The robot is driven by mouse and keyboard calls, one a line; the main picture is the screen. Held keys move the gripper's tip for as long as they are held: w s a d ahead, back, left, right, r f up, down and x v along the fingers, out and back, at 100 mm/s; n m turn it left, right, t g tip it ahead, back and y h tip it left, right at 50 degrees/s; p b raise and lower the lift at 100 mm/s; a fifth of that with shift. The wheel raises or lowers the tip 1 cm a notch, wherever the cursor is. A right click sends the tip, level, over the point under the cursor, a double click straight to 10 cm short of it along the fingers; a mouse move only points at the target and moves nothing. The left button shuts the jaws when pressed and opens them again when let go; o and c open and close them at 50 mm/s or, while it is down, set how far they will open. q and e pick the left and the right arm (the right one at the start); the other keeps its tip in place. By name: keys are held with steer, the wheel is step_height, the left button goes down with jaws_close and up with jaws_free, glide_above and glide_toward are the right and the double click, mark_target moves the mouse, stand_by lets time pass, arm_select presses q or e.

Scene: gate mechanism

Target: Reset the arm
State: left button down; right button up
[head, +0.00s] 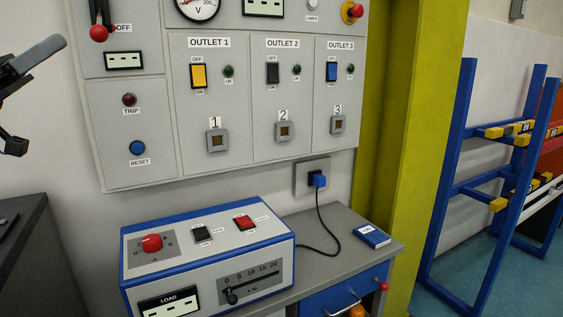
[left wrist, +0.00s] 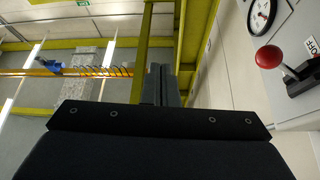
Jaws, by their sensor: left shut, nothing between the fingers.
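My left gripper (head: 57,43) comes in at the left edge of the head view. Its fingers are together and empty, left of the panel's red-knobbed lever (head: 99,33) and apart from it. In the left wrist view the closed fingers (left wrist: 163,84) point up the picture, and the red knob (left wrist: 268,57) is to their right. The lever is beside an OFF label on the grey wall panel (head: 128,88). Below it are a dark red TRIP lamp (head: 129,99) and a blue RESET button (head: 137,148). My right gripper is in neither view.
The panel also has three outlet sections with switches and a red emergency button (head: 353,11). A blue-and-grey load box (head: 208,246) stands on a bench (head: 352,231) beneath, its cable plugged into a wall socket (head: 312,177). A yellow-green post (head: 400,130) and blue rack (head: 455,140) are right.

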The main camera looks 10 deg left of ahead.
arm_select(q)
steer(key=w+d+f+n+g+y, duration=0.1)
steer(key=d+f+n+y, duration=0.45)
steer(key=f, duration=0.55)
steer(key=w+d+f+n+g+y, duration=0.1)
steer(key=d+f+n+y, duration=0.1)
steer(key=d+f+n, duration=0.75)
steer(key=s+d+f+g+y, duration=0.25)
steer(key=s+f, duration=0.25)
steer(key=f, duration=0.5)
steer(key=s+d+f+g+y, duration=0.25)
steer(key=s+f, duration=0.25)
steer(key=f, duration=0.6)
steer(key=s+d+f+g+y, duration=0.1)
steer(key=s+d+f+y, duration=0.2)
steer(key=f, duration=0.7)
step_height(320, 180, up, 16)
steer(key=s+a+p, duration=0.1)
steer(key=p, duration=1.5)
steer(key=shift+s+a+f+m, duration=0.25)
steer(key=shift+s+m, duration=0.1)
steer(key=shift+m, duration=0.05)
